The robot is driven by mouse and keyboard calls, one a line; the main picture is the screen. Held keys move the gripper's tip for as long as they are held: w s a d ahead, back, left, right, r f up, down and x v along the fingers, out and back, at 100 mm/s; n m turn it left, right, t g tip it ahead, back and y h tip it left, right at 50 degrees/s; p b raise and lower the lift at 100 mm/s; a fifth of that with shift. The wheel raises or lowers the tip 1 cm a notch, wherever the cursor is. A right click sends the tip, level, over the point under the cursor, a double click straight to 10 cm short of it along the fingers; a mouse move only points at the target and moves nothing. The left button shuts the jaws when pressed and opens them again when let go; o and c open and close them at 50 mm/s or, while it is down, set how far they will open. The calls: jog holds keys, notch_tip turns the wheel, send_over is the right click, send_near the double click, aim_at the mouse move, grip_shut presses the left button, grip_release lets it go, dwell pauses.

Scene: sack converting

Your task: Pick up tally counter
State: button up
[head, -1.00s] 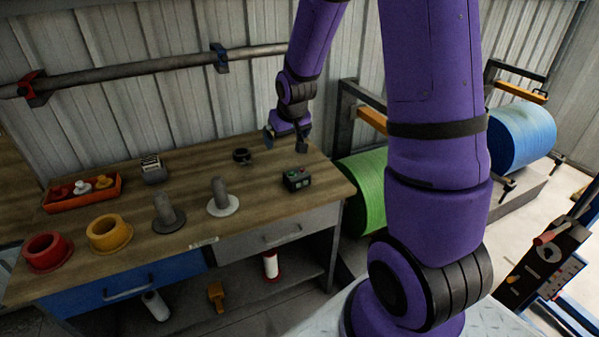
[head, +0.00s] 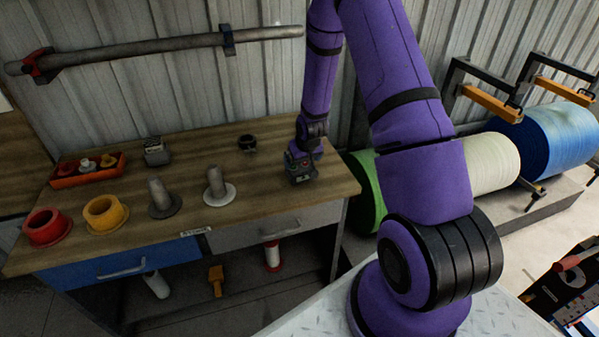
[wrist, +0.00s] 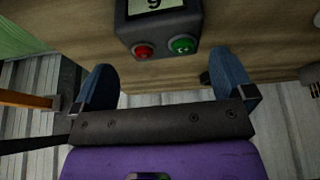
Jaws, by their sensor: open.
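The tally counter appears to be the dark box (head: 300,176) near the right end of the workbench; my arm partly hides it in the head view. In the wrist view the box (wrist: 158,36) shows a light display with a digit, a red button and a green button; its far part is cut off by the top edge. My gripper (wrist: 164,68) is open and empty. Its two blue fingers point toward the box, one to each side of its line, with the box just ahead of the fingertips. I cannot tell any contact.
The workbench (head: 110,245) also holds a black ring-like object (head: 247,143), two grey pegs, a yellow ring (head: 105,214), a red ring (head: 46,227), a red tray (head: 62,182) and a small grey device (head: 156,152). A corrugated wall stands behind; large rolls stand right.

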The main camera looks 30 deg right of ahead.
aim_at(300, 167)
jog(key=shift+s+a+x, duration=0.1)
jog(key=shift+s+x, duration=0.05)
jog(key=shift+x, duration=1.5)
jog(key=shift+s+a+x, duration=0.1)
jog(key=shift+x, duration=1.5)
jog(key=shift+f, duration=0.1)
jog(key=shift+c, duration=0.5)
jog(key=c, duration=0.7)
